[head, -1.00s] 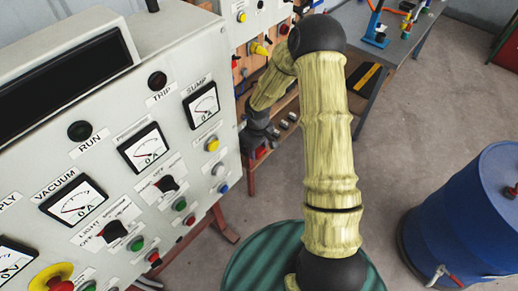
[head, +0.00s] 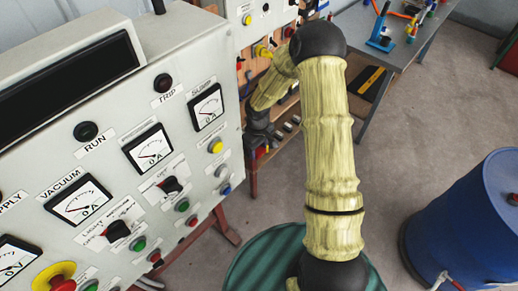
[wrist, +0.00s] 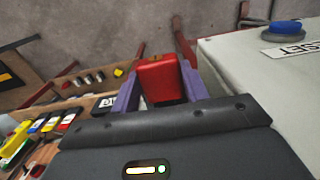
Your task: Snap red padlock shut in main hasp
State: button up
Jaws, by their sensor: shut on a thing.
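The red padlock (wrist: 160,80) sits between the two purple fingers of my gripper (wrist: 158,88) in the wrist view. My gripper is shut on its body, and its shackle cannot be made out. In the head view my gripper (head: 258,140) is small and dark beyond the right edge of the grey panel, partly behind my arm. The main hasp cannot be made out in either view.
The grey control panel (head: 50,125) fills the left of the head view. Its side with a blue button (wrist: 282,30) is at right in the wrist view. A wooden rack (wrist: 85,92) holds several coloured items. A blue drum (head: 475,225) stands at right.

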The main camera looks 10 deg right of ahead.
aim_at(258, 149)
jog(key=shift+w+a, duration=0.15)
jog(key=shift+w, duration=0.05)
jog(key=o, duration=1.2)
jog(key=shift+r, duration=0.15)
notch_tip(258, 149, up, 17)
jog(key=b, duration=0.4)
jog(key=shift+r+b, duration=0.1)
jog(key=shift+b, duration=0.2)
